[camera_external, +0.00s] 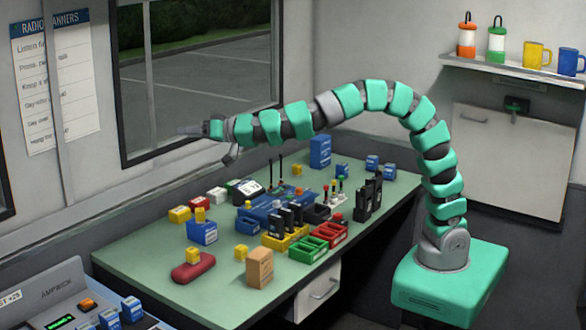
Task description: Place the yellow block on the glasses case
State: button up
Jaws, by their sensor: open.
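The glasses case looks to be the red rounded case (187,272) near the table's front left edge. A small yellow block (192,255) shows at its upper edge; I cannot tell whether it rests on the case or stands behind it. Another yellow block (240,252) sits on the table right of the case, a third (200,214) shows at the top of a blue box, and one more (297,170) is at the back. My gripper (206,142) is open and empty, high above the table's left side in front of the window, well apart from the blocks and case.
The green table (130,252) has bare room at its front left. An orange-brown box (260,268) stands right of the case. Blue boxes (203,232), red and green trays (323,238), and upright black radios (370,197) crowd the middle.

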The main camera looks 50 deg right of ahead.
jog(key=s+d+r+n+y, duration=0.1)
jog(key=s+d+r+n, duration=0.1)
jog(key=d+r, duration=1.65)
jog(key=s+d+r+h, duration=0.1)
jog(key=s+d, duration=0.3)
jog(key=d, duration=0.4)
jog(key=s+d+r+m+h, duration=0.1)
jog(key=s+d+h, duration=0.3)
jog(key=d, duration=0.4)
jog(key=s+d+r+h, duration=0.2)
jog(key=s+d, duration=0.3)
jog(key=d, duration=0.3)
jog(key=shift+d+h, duration=0.3)
jog(key=shift+d, duration=0.1)
jog(key=shift+r, duration=0.1)
